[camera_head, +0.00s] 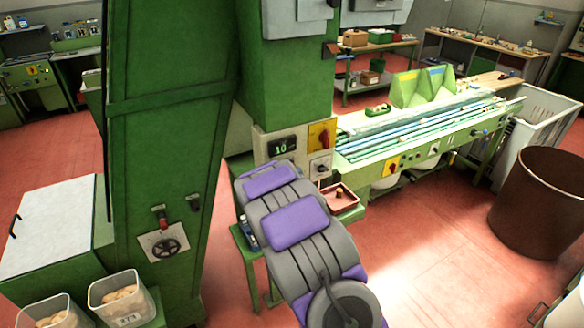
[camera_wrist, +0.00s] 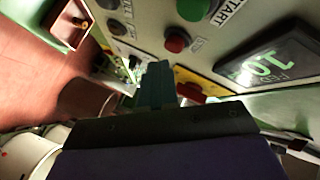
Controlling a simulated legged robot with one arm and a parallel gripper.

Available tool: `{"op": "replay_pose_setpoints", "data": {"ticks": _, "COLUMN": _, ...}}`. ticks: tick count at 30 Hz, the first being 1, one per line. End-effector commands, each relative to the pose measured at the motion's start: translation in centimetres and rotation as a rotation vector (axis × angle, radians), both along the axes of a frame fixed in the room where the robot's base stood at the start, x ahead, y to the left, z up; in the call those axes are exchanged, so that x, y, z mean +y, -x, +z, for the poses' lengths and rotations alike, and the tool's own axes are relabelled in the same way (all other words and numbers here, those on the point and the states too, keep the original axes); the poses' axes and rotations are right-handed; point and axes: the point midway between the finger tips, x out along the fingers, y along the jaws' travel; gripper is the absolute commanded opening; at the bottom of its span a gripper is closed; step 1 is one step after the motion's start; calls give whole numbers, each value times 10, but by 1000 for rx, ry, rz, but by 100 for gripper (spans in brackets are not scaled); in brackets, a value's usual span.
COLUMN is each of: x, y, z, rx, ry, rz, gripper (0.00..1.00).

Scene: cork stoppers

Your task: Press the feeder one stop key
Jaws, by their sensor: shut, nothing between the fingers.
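In the wrist view, a pale control panel (camera_wrist: 150,30) fills the upper part, tilted. A display (camera_wrist: 270,68) reads about 10. My gripper (camera_wrist: 155,70) is shut and empty, its tips just below the red button in the picture; I cannot tell whether it touches the panel. In the head view the panel (camera_head: 259,141) is on the green machine, with its display (camera_head: 281,146); my arm hides its lower part and my gripper.
A red switch on a yellow plate (camera_head: 320,135) is right of the display; it also shows near my fingers in the wrist view (camera_wrist: 190,90). Dark knobs (camera_wrist: 115,28) line the panel. A red tray (camera_head: 342,197) with a cork lies right of my arm.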

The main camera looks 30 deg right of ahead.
Motion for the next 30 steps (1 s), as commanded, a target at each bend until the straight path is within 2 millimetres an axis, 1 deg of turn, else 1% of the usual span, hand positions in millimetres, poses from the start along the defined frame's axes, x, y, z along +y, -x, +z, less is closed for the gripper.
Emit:
{"op": "replay_pose_setpoints", "data": {"ticks": 9, "x": 1, "y": -7, "z": 2, "rx": 0, "ry": 0, "rz": 1, "gripper": 0}}
{"op": "replay_pose_setpoints", "data": {"ticks": 30, "x": 1, "y": -11, "z": 2, "rx": 0, "ry": 0, "rz": 1, "gripper": 0}}
